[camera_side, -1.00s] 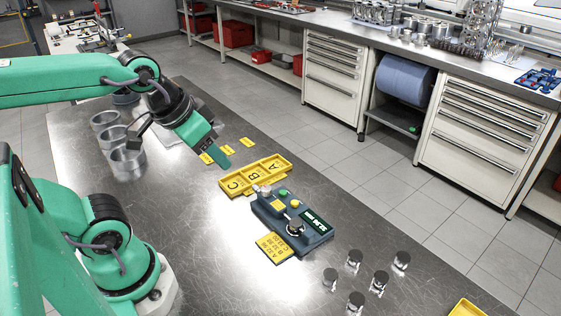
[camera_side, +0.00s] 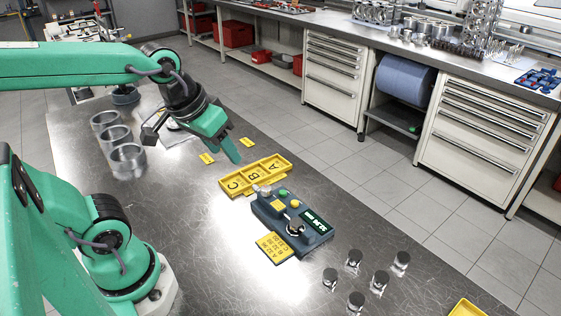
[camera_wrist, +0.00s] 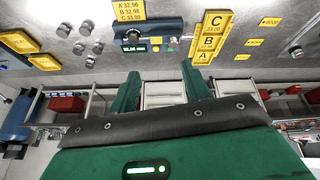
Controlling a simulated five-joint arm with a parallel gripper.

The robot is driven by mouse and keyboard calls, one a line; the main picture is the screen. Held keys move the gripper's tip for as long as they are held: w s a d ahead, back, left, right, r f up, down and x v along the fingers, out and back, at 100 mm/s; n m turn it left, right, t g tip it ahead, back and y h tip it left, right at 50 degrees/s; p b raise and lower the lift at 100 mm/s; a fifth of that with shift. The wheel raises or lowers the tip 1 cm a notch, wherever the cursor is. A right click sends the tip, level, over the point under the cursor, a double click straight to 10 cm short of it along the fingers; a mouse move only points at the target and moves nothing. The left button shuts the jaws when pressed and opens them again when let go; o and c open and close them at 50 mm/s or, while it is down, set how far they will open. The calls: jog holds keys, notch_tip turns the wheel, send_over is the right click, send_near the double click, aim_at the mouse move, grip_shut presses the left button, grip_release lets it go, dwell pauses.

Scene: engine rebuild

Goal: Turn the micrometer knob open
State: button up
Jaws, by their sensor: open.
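The micrometer (camera_side: 291,222) is a dark blue-grey bench unit with a green digital display, a green and a yellow button, and a black knob (camera_side: 295,227) on its front side. It sits on the steel table. My gripper (camera_side: 235,158) is open and empty above the table, behind and left of the micrometer, near the yellow A/B/C tray. In the wrist view its two green fingers (camera_wrist: 160,84) stand apart with nothing between them.
The yellow A/B/C tray (camera_side: 226,188) lies just behind the micrometer, and a yellow value card (camera_side: 273,247) lies in front. Several metal pistons (camera_side: 354,262) stand to the right. Metal cylinder rings (camera_side: 128,160) stand at left. A yellow tray corner (camera_side: 467,308) shows at lower right.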

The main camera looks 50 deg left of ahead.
jog(key=w+a+f+n+g, duration=0.2)
jog(key=w+f+n+g, duration=0.15)
jog(key=w+n, duration=0.45)
jog(key=n+g, duration=0.1)
jog(key=n, duration=0.5)
send_over(266, 187)
notch_tip(266, 187, down, 7)
jog(key=shift+f, duration=0.15)
jog(key=shift+f, duration=0.1)
jog(key=shift+f, duration=3.85)
jog(key=c, duration=1)
